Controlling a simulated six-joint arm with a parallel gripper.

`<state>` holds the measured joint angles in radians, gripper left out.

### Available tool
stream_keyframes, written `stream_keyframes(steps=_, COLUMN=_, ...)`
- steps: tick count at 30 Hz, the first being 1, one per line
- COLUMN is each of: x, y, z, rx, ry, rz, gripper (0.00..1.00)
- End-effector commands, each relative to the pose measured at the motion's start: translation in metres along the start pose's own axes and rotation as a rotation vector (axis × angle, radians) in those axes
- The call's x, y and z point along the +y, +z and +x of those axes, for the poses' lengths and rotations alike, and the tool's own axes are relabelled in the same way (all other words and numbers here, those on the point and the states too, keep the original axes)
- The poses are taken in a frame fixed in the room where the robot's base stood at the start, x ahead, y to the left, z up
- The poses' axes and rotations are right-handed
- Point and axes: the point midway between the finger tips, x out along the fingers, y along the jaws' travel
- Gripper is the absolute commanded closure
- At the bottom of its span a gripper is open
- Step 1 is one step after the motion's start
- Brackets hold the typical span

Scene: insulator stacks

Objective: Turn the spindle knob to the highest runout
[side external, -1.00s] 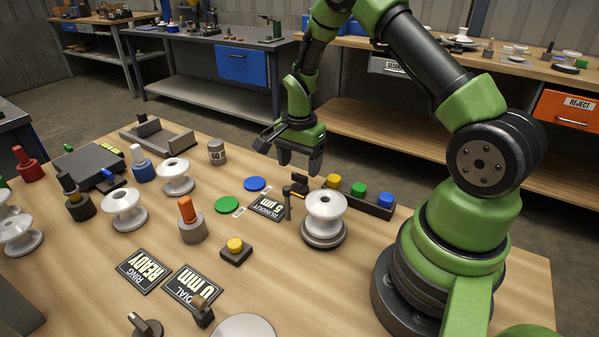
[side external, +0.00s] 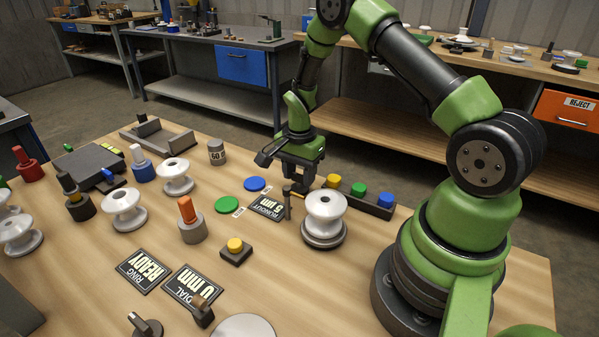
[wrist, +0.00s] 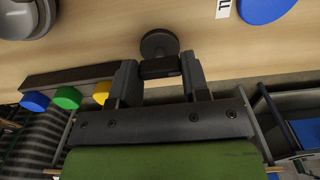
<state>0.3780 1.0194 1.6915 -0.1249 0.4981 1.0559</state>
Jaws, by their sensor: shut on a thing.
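In the wrist view my gripper (wrist: 160,70) is shut on a dark bar-shaped knob (wrist: 160,63). Both fingers press its sides, and a round dark disc shows just beyond it. In the side view my gripper (side external: 299,184) points down at the knob's place, and its fingers mostly hide the knob. A white insulator (side external: 325,206) stands upright on a dark round base just right of the gripper. The sign reading RUNOUT 5 µm (side external: 266,207) lies left of the post.
A dark bar with yellow, green and blue buttons (side external: 359,189) lies close right of my gripper. A green disc (side external: 227,205) and a blue disc (side external: 255,184) lie to the left.

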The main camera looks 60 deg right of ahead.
Motion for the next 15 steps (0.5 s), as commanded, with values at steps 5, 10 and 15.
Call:
stream_keyframes(steps=5, x=-0.0005, y=0.0, z=-0.0004, rx=0.001, ry=-0.001, rz=-0.049, gripper=0.81)
stream_keyframes(steps=10, x=-0.0004, y=-0.0001, z=-0.0005, rx=0.001, ry=0.0, rz=-0.152, gripper=0.81)
stream_keyframes(steps=15, x=-0.0004, y=-0.0001, z=-0.0005, rx=0.001, ry=0.0, rz=-0.299, gripper=0.81)
